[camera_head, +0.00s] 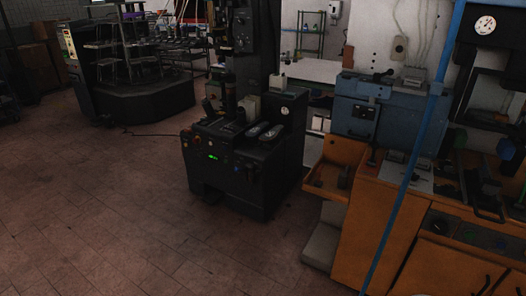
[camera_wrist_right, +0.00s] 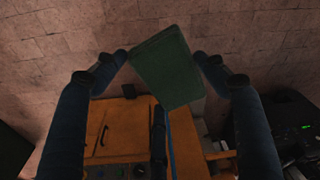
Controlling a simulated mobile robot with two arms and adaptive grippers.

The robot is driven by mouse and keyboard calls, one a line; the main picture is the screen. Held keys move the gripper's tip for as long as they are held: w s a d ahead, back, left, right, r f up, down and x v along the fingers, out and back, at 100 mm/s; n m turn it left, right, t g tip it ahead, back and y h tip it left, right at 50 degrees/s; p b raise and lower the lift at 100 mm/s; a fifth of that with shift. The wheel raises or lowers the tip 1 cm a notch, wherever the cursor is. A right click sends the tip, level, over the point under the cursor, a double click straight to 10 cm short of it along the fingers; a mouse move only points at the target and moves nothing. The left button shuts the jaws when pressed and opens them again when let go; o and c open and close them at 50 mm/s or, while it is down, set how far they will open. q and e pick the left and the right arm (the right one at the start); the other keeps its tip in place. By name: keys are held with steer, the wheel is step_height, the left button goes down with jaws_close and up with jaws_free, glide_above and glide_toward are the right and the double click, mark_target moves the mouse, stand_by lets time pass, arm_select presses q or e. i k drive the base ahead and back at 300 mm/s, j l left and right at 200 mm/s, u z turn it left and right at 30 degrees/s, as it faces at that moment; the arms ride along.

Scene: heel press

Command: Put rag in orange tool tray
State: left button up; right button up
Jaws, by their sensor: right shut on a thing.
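The rag (camera_wrist_right: 165,68) is a flat, dark green folded cloth in the right wrist view. My right gripper (camera_wrist_right: 161,58) is shut on it, with one finger at each side edge. The rag is held in the air with nothing seen under it close by. The orange tool tray (camera_head: 334,184) is on the left side of the orange cabinet in the head view, with a small dark item in it. Neither gripper shows in the head view, and my left gripper is in no view.
A black press machine (camera_head: 240,165) stands left of the tray. The orange cabinet (camera_head: 365,225) carries a blue toolbox (camera_head: 362,112) and several tools. A blue post (camera_head: 408,165) runs in front of the cabinet. The tiled floor (camera_head: 110,215) at left is clear.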

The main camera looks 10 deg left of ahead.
mark_target(329, 172)
steer(key=i+j+u, duration=0.2)
steer(key=i, duration=0.4)
steer(key=i+j+u, duration=0.2)
steer(key=i, duration=0.4)
steer(key=i+j+u, duration=0.2)
steer(key=i, duration=0.4)
steer(key=i+z, duration=0.5)
steer(key=i+j+z, duration=0.15)
steer(key=i+z, duration=0.15)
steer(key=z, duration=0.15)
steer(key=i+j+z, duration=0.25)
steer(key=z, duration=0.25)
steer(key=i+j+z, duration=0.7)
steer(key=j+z, duration=0.15)
steer(key=i+j+z, duration=0.15)
steer(key=j+z, duration=0.2)
